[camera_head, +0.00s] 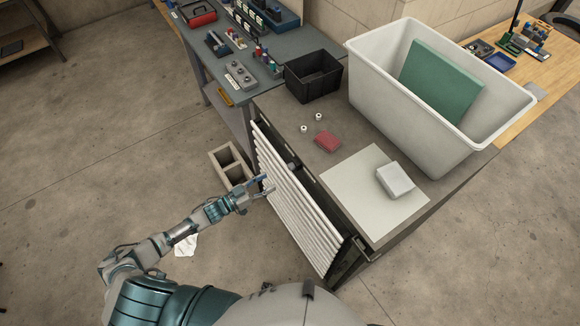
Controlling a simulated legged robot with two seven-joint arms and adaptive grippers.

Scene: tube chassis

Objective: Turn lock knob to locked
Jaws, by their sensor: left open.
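A panel of white parallel tubes (300,218), the tube chassis, leans along the front side of the grey workbench. A small dark part (292,166) shows at its upper edge, close to my gripper; it may be the lock knob, but it is too small to tell or to read its position. My left gripper (265,186) is open and empty, with its fingers at the outer face of the tubes near their upper left part. I cannot tell whether the fingers touch anything. My right gripper is not in view.
The workbench holds a white bin (390,95) with a green board (440,80), a black crate (313,76), a red block (328,141) and a white block (395,180) on a pale sheet (360,205). Cinder blocks (230,162) stand on the floor. The left floor is mostly clear.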

